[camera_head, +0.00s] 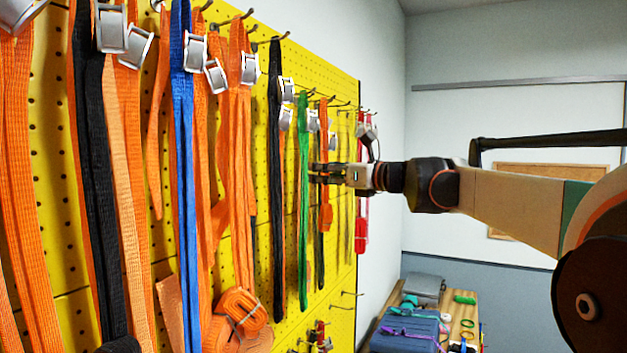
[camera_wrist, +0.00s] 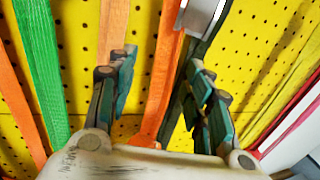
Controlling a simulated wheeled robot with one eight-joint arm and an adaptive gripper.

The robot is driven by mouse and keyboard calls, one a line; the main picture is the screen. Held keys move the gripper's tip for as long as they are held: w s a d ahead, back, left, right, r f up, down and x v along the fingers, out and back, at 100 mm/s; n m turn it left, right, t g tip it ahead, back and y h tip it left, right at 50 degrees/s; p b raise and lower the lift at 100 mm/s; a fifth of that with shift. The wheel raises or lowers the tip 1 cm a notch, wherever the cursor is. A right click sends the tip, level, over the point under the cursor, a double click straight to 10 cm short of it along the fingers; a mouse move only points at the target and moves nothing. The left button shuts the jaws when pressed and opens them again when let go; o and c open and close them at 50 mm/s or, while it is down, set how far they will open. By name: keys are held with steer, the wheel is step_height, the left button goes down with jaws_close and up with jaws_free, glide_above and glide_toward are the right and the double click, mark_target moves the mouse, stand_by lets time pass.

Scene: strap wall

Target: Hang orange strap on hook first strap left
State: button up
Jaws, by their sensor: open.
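My gripper (camera_head: 318,173) is in front of the yellow pegboard, beside the hanging green strap (camera_head: 304,200). In the wrist view its two fingers (camera_wrist: 160,78) are apart, and an orange strap (camera_wrist: 164,72) runs between and beyond them. I cannot tell whether either finger touches it. A dark strap with a metal buckle (camera_wrist: 200,14) is by the right finger. The green strap (camera_wrist: 42,65) and another orange strap (camera_wrist: 14,95) are left of the left finger. In the head view an orange piece (camera_head: 325,216) hangs just below the gripper. Which hook is meant is unclear.
The yellow pegboard (camera_head: 262,190) has hooks (camera_head: 240,17) along its top, crowded with orange, black and blue straps (camera_head: 185,150). Red straps (camera_head: 362,220) hang at its far end. A table with folded blue straps (camera_head: 410,332) stands low behind. A bare lower hook (camera_head: 345,294) shows.

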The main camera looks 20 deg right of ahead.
steer(key=shift+s+d+r, duration=0.2)
steer(key=shift+r, duration=0.2)
steer(key=s+d+r+p, duration=0.1)
steer(key=s+d+p, duration=0.1)
steer(key=s+d, duration=0.5)
steer(key=a+f+b, duration=0.4)
steer(key=f+b, duration=0.3)
steer(key=f, duration=1)
steer(key=a+f+b, duration=0.4)
steer(key=f+b, duration=0.4)
steer(key=f, duration=0.9)
steer(key=shift+w+h, duration=0.2)
steer(key=shift+h, duration=0.1)
